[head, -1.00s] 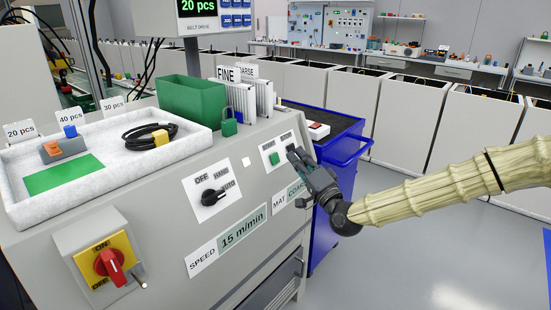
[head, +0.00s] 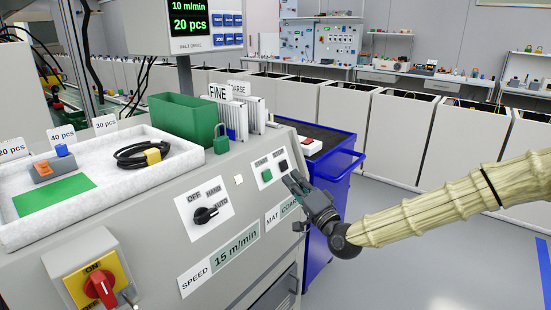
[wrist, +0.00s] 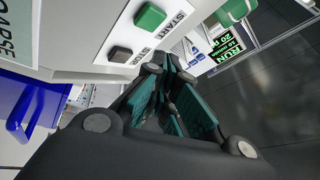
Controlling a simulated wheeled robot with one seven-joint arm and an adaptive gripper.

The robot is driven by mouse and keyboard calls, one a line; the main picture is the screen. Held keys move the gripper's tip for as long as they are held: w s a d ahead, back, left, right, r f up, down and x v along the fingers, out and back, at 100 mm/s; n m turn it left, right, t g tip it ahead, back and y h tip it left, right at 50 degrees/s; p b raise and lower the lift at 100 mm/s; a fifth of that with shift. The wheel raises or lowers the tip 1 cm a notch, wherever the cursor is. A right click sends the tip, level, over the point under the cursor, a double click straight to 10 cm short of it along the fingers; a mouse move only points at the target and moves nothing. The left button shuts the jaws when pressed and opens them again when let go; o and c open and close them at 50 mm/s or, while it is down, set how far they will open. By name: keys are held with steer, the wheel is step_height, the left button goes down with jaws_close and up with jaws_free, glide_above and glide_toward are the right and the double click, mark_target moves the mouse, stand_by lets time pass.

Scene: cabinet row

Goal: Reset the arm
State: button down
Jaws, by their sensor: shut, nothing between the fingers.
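My arm (head: 430,215) reaches in from the right of the head view, its sleeve pale and ribbed. My gripper (head: 294,182) is dark and close to the right end of the sloping grey control panel (head: 150,215). In the wrist view my gripper (wrist: 168,85) shows teal finger pads drawn together with nothing between them. The green START button (wrist: 149,18) and the dark STOP button (wrist: 120,54) lie beside the fingers in the wrist view. In the head view the START button (head: 266,175) is just left of the gripper. Whether the fingers touch the panel cannot be told.
A blue cart (head: 335,185) stands behind the gripper. The panel carries a black selector knob (head: 206,215) and a red switch (head: 100,285). A white tray (head: 190,185) and green bin (head: 188,118) sit on top. Open grey floor lies at lower right.

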steer(key=s+f+n+g+h, duration=0.1)
steer(key=s+f+g+h, duration=0.15)
steer(key=s+f, duration=0.7)
steer(key=s+d+f+n+g+h, duration=0.1)
steer(key=s+f+g, duration=0.3)
steer(key=f, duration=1.1)
steer(key=s+f+n+g+h, duration=0.1)
steer(key=s+f+g+h, duration=0.15)
steer(key=s+f, duration=0.7)
steer(key=s+d+f+n+g+h, duration=0.1)
steer(key=s+d+f+g+h, duration=0.15)
steer(key=s+d+f, duration=0.5)
steer(key=s+d+f+n+g+h, duration=0.1)
steer(key=s+d+f+g+h, duration=0.3)
steer(key=s, duration=0.7)
steer(key=s+d+f+n+g, duration=0.15)
steer(key=s+d+f, duration=0.25)
steer(key=s+d, duration=0.45)
step_height(320, 180, up, 16)
steer(key=p, duration=1.6)
steer(key=shift+s+a, duration=0.2)
steer(key=shift+s, duration=0.05)
